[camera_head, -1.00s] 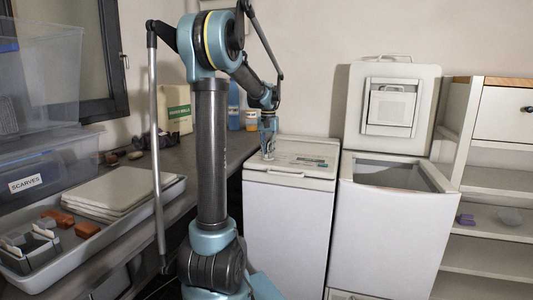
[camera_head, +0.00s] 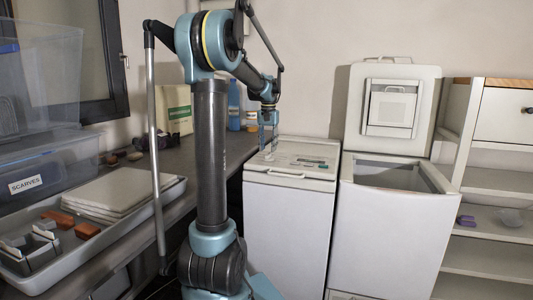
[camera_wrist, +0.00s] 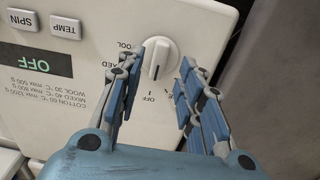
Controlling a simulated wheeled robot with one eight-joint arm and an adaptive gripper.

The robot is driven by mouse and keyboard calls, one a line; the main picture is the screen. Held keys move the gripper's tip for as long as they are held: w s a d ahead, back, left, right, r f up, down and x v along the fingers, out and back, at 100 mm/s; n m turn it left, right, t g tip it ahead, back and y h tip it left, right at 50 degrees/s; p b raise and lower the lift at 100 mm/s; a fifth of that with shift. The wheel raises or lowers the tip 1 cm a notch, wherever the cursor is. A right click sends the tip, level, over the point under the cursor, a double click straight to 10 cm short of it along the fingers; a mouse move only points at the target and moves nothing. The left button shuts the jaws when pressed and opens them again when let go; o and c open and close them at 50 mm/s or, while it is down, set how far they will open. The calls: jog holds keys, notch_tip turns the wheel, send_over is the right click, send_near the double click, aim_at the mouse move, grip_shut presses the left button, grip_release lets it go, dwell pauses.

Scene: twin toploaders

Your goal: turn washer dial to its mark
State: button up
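The washer (camera_head: 290,225) is a white toploader, the left one of two, with its top closed. Its dial (camera_wrist: 160,57) is a round white knob with a raised ridge, on a pale panel (camera_wrist: 85,20). Printed words ring the dial, upside down in the wrist view; OFF and part of MIXED can be read, the rest is partly hidden by the fingers. My gripper (camera_wrist: 160,70) is open, with one blue-padded finger on each side of the dial. I cannot tell whether either finger touches it. In the head view my gripper (camera_head: 268,138) is above the washer top.
A second toploader (camera_head: 385,235) stands to the right with its lid (camera_head: 425,90) raised. Shelves (camera_head: 490,250) are at far right. A dark counter (camera_head: 205,155) on the left holds bottles, a tray (camera_head: 165,198) and a clear bin marked SCARVES (camera_head: 60,172).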

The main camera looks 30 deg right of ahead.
aim_at(268, 154)
notch_tip(268, 154, up, 9)
jog(key=shift+f, duration=0.15)
jog(key=shift+w, duration=0.1)
dwell(0.5)
